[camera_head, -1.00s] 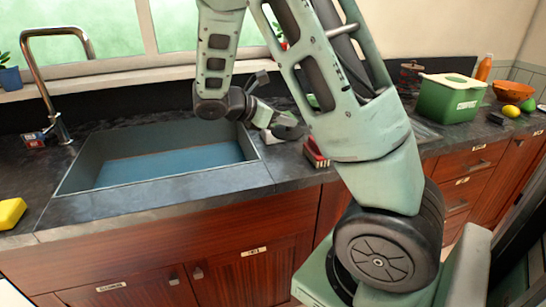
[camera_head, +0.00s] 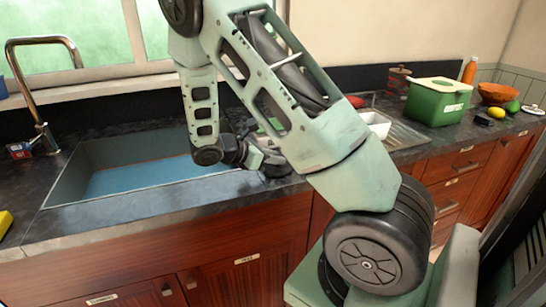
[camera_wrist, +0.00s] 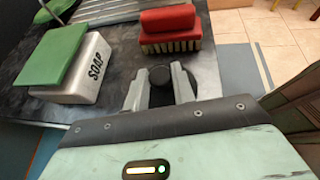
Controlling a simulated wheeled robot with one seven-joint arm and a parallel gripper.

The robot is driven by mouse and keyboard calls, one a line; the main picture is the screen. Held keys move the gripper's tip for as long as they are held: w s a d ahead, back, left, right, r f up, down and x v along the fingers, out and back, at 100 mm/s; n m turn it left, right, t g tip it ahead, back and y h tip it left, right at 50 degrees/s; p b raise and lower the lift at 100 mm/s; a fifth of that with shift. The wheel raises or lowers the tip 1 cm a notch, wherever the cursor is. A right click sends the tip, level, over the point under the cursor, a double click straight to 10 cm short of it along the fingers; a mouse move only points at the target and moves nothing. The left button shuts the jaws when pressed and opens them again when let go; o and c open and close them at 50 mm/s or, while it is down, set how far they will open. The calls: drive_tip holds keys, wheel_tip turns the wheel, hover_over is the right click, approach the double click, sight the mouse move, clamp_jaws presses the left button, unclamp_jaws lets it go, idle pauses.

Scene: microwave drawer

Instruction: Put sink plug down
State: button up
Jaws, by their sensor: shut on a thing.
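My gripper (camera_wrist: 160,88) is shut on a dark round sink plug (camera_wrist: 160,76) in the wrist view. The plug sits between the two fingertips, over or on the dark stone counter (camera_wrist: 118,72); I cannot tell whether it touches. In the head view my gripper (camera_head: 277,164) is low at the counter just right of the sink (camera_head: 75,158), partly hidden by my arm.
The counter edge and tiled floor are on the right. A green bin (camera_head: 437,105) is farther right.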

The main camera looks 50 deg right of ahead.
drive_tip(key=shift+f, duration=0.1)
drive_tip(key=o, duration=1)
drive_tip(key=shift+r, duration=0.25)
drive_tip(key=b+v, duration=0.1)
drive_tip(key=v, duration=1.1)
drive_tip(key=s+a+m+t+y, duration=0.1)
drive_tip(key=s+a+m+y, duration=0.1)
drive_tip(key=s+a+y, duration=0.2)
drive_tip(key=s+a+m+t+y, duration=0.2)
drive_tip(key=s+a+y, duration=0.2)
drive_tip(key=s+a, duration=0.6)
drive_tip(key=s+a+m+t+y, duration=0.1)
drive_tip(key=s+a+y, duration=0.3)
drive_tip(key=a, duration=1.2)
drive_tip(key=shift+s+a+r+m+t+y, duration=0.1)
drive_tip(key=shift+s+m, duration=0.1)
drive_tip(key=shift+s, duration=0.4)
drive_tip(key=shift+s+r+m+t+y, duration=0.1)
drive_tip(key=shift+s+r+m, duration=0.1)
drive_tip(key=shift+s, duration=0.35)
drive_tip(key=shift+s+a+r+m+t+y, duration=0.1)
drive_tip(key=shift+s+m, duration=0.1)
drive_tip(key=shift+s, duration=0.4)
